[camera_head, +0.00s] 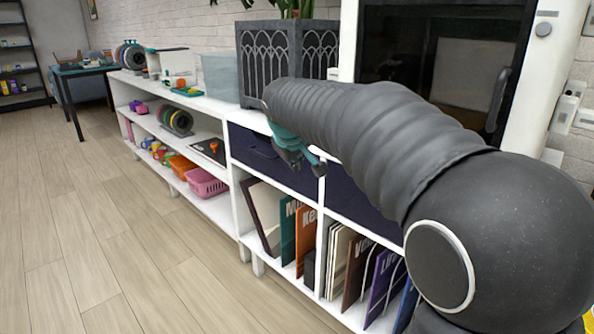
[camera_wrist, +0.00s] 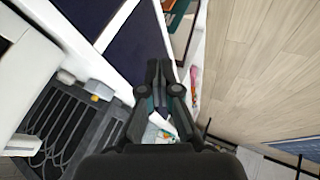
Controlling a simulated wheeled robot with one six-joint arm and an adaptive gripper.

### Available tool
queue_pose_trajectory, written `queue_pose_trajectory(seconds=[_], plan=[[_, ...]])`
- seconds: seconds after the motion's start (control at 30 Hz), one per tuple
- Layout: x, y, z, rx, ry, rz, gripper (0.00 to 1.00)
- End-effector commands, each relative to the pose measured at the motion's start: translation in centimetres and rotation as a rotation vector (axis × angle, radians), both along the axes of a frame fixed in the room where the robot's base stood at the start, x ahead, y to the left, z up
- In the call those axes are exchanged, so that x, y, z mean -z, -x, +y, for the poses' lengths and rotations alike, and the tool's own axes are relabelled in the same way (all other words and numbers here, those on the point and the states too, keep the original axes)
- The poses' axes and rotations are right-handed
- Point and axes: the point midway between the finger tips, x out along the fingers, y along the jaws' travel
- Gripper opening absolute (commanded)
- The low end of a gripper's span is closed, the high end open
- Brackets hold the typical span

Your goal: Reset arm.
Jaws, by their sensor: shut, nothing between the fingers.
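My arm reaches across the right of the head view, in front of the white shelf unit (camera_head: 215,105). My gripper (camera_head: 296,158) hangs by the shelf's front edge, close to a dark navy bin (camera_head: 262,155), and is partly hidden by my arm. In the wrist view my gripper (camera_wrist: 160,70) points up the picture. Its fingers are together with nothing between them. I cannot tell whether it touches the shelf or the bin.
A dark grey planter (camera_head: 285,55) stands on the shelf top behind my arm. A white-framed machine with a dark window (camera_head: 395,60) is at right. Books (camera_head: 306,235) and a pink basket (camera_head: 205,184) fill lower shelves. The wooden floor (camera_head: 90,220) at left is clear.

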Motion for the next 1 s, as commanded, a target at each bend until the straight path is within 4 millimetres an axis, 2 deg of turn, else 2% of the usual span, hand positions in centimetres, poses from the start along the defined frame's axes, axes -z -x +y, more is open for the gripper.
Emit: queue_pose_trajectory(seconds=[0.13,0.27,0.37,0.53,0.8,1.0], plan=[[-0.3,0.4,0.2,0.019,-0.023,0.002,0.00],[2.9,1.8,0.4,0.044,-0.050,0.069,0.00],[5.4,4.5,0.2,0.072,-0.082,0.129,0.00],[7.8,10.6,-1.9,0.146,-0.150,0.199,0.00],[10.3,21.2,-5.9,0.282,-0.264,0.257,0.00],[12.1,28.2,-8.3,0.372,-0.340,0.258,0.00]])
